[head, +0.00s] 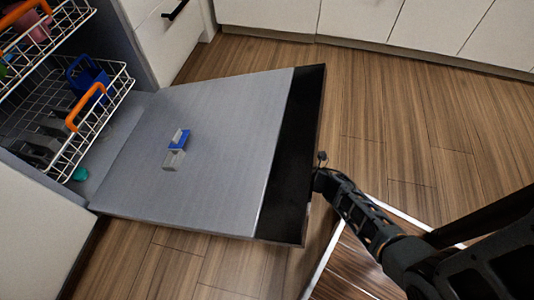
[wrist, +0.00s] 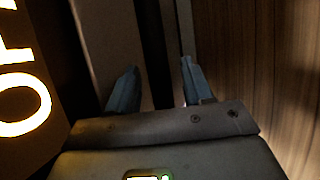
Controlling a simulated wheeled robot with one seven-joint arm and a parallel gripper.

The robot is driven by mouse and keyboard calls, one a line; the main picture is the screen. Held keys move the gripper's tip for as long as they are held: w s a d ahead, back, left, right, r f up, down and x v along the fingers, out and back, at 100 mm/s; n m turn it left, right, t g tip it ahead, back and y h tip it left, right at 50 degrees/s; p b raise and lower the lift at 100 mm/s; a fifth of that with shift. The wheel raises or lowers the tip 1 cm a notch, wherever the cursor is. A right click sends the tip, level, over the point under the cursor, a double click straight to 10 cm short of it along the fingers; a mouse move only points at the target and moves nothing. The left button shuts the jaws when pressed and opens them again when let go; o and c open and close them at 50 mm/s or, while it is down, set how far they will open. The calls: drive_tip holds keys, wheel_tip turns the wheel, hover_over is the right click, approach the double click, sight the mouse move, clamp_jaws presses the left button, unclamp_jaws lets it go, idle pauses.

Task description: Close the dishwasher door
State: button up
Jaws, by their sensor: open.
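The dishwasher door (head: 205,135) is folded down, open and about flat above the floor. Its inner side is grey with a small blue and grey dispenser (head: 177,148), and a black strip (head: 290,165) runs along its free edge. In the head view my gripper (head: 320,166) is at the near part of that black edge, partly hidden by the dark arm. In the wrist view my gripper (wrist: 157,88) shows two separated fingers, with a dark vertical edge between them. I cannot tell whether the fingers touch the door.
The dishwasher's lower rack (head: 100,125) with an orange handle holds dishes, and the upper rack (head: 38,38) is above it. White cabinets (head: 360,18) line the back. Wooden floor (head: 400,110) is clear right of the door. A white-edged panel (head: 345,265) lies near my arm.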

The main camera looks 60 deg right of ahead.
drive_tip(key=shift+w+f, duration=0.2)
drive_tip(key=shift+w, duration=1.25)
drive_tip(key=shift+c, duration=0.2)
clamp_jaws()
